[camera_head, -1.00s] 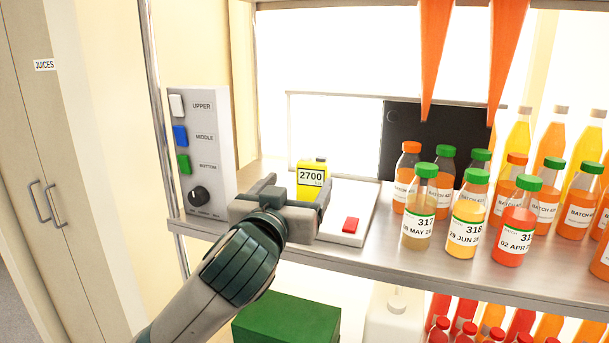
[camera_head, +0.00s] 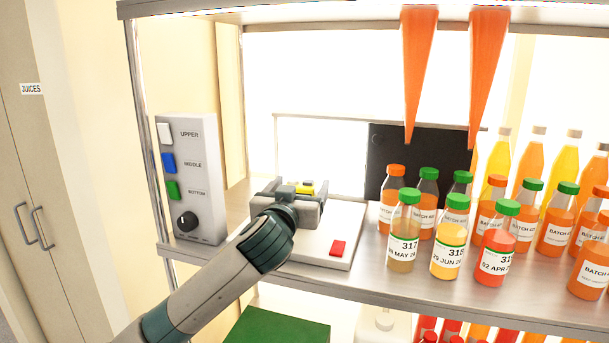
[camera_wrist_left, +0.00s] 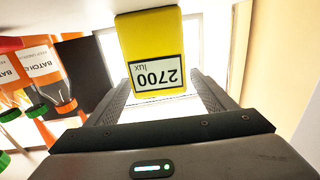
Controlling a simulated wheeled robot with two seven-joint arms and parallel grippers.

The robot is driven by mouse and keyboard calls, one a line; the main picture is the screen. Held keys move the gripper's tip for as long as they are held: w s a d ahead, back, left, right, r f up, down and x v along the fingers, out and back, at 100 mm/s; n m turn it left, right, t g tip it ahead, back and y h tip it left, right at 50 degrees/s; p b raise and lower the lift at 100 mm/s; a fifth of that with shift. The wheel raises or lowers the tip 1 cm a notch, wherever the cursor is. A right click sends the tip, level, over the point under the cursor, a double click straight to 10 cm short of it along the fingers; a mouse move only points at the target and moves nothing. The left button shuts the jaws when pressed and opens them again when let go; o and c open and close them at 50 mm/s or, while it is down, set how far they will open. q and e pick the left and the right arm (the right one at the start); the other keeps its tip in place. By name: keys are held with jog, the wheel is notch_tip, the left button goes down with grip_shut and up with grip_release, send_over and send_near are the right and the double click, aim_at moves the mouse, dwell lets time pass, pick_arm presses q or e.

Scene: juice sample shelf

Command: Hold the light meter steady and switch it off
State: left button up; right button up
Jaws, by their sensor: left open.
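The light meter (camera_head: 304,187) is yellow. In the head view only its top shows, the rest hidden behind my left gripper (camera_head: 293,189). In the left wrist view the meter (camera_wrist_left: 150,45) shows upside down, its display reading 2700 lux. My left gripper (camera_wrist_left: 160,88) is open, with one finger on each side of the meter's display end. I cannot tell whether either finger touches it. The meter is by a white base (camera_head: 312,248) with a red button (camera_head: 338,247) at its front right. My right gripper is not in view.
A control panel (camera_head: 190,165) with white, blue and green buttons and a black knob stands left. Juice bottles, including one labelled 317 (camera_head: 403,242), crowd the right of the metal shelf (camera_head: 385,273). Two orange pointed shapes (camera_head: 420,70) hang above. A green box (camera_head: 275,328) is below.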

pick_arm(q)
jog(key=p+x, duration=0.1)
jog(key=x, duration=0.2)
jog(key=shift+w, duration=0.35)
jog(key=shift+w+d, duration=0.1)
jog(key=shift+w, duration=0.1)
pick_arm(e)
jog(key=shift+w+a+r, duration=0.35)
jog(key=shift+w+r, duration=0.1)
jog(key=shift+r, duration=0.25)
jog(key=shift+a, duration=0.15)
pick_arm(q)
jog(key=c, duration=1.4)
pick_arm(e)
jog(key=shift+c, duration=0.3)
pick_arm(q)
jog(key=shift+o, duration=0.2)
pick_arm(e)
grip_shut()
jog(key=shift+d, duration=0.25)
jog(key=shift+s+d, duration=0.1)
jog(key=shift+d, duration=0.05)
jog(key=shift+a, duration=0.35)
